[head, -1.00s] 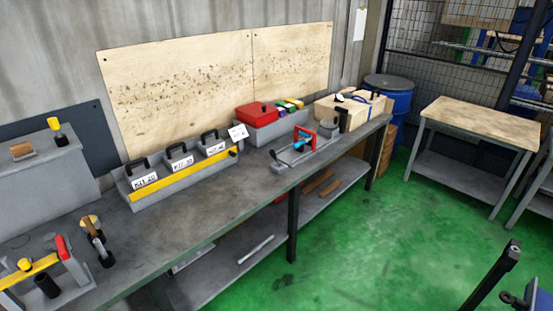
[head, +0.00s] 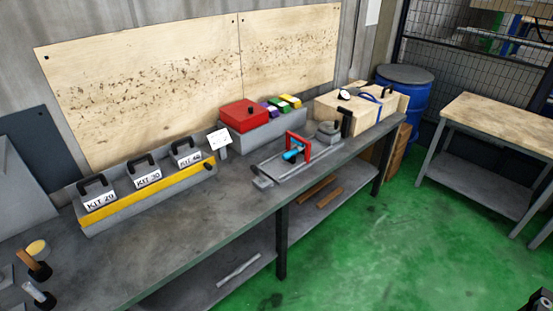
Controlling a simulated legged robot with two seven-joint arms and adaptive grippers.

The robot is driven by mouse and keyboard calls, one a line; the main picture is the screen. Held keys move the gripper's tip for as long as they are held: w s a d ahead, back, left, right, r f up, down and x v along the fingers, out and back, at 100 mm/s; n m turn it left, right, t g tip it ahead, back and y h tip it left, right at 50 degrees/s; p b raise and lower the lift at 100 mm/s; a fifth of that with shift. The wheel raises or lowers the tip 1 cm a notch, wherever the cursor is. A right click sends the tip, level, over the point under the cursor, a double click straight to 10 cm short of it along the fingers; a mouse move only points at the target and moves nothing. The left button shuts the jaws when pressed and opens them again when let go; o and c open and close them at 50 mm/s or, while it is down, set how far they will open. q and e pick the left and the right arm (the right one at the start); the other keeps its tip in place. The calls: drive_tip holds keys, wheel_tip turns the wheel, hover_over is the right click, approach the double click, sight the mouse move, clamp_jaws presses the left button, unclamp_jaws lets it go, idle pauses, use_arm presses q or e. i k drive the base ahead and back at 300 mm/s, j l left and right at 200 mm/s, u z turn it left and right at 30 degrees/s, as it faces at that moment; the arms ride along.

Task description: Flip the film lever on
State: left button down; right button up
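No part that I can clearly identify as the film lever shows in the head view. On the grey workbench (head: 190,240), a grey fixture (head: 268,180) carries an upright red frame (head: 307,149) with a blue piece (head: 292,155) at it. A dark upright handle (head: 346,122) stands beside a round grey part (head: 328,131) to its right. These parts are too small to tell whether any is a lever or its setting.
A grey tray with a yellow front bar (head: 150,195) holds labelled kits. A red box (head: 246,114) and a wooden box (head: 352,113) stand farther along. A blue drum (head: 405,100) and wood-topped table (head: 505,118) are beyond.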

sight(254, 168)
drive_tip(key=i+l, duration=0.2)
drive_tip(key=i, duration=0.2)
drive_tip(key=i+l, duration=0.25)
drive_tip(key=i, duration=0.15)
drive_tip(key=i+l+z, duration=0.1)
drive_tip(key=i, duration=0.3)
drive_tip(key=l, duration=0.1)
